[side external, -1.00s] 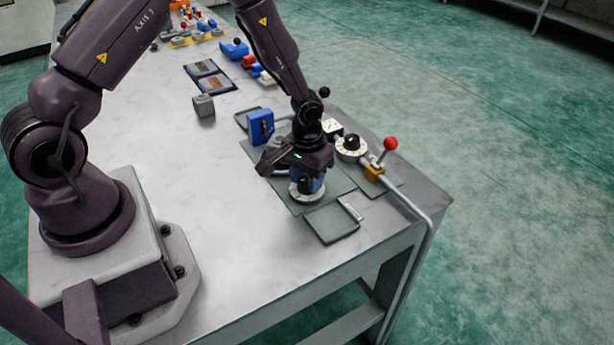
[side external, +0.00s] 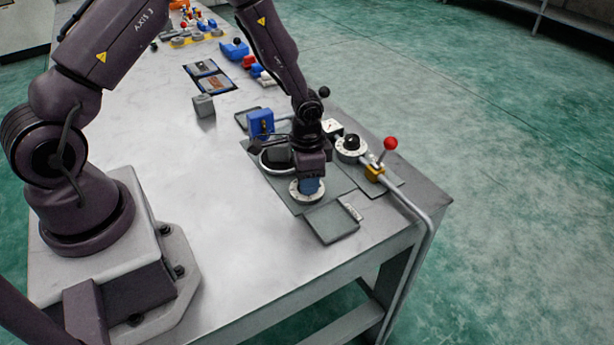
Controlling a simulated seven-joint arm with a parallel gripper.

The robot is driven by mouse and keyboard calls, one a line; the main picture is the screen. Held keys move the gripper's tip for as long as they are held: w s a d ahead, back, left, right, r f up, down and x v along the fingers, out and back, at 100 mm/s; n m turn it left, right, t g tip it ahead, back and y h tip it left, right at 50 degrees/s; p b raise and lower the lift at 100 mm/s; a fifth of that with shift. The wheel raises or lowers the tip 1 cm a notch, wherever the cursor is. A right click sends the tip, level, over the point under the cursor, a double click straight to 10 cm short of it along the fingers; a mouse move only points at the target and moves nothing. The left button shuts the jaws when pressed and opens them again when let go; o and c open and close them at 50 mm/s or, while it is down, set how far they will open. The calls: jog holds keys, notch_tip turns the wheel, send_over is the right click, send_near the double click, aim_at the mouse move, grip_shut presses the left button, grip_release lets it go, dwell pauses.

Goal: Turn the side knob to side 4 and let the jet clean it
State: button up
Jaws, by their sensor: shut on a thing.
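My gripper (side external: 311,178) points down over the front white dial (side external: 297,194) and is shut on the blue-topped side knob (side external: 313,186) there. The jaws hide much of the knob, and the dial's marks are too small to read. Just left and behind is a dark round ring (side external: 264,165) with a grey piece (side external: 279,155) inside, partly hidden by my wrist. A second white dial with a black knob (side external: 351,144) stands to the right. I see no jet spray.
A blue block (side external: 260,123) stands behind the ring. A flat grey tray (side external: 332,222) lies in front of the dial near the table edge. A grey cube (side external: 204,106) sits farther back. The table's left middle is clear.

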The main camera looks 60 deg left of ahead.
jog(key=shift+m, duration=0.4)
jog(key=o, duration=0.9)
notch_tip(320, 180, up, 13)
dwell(0.4)
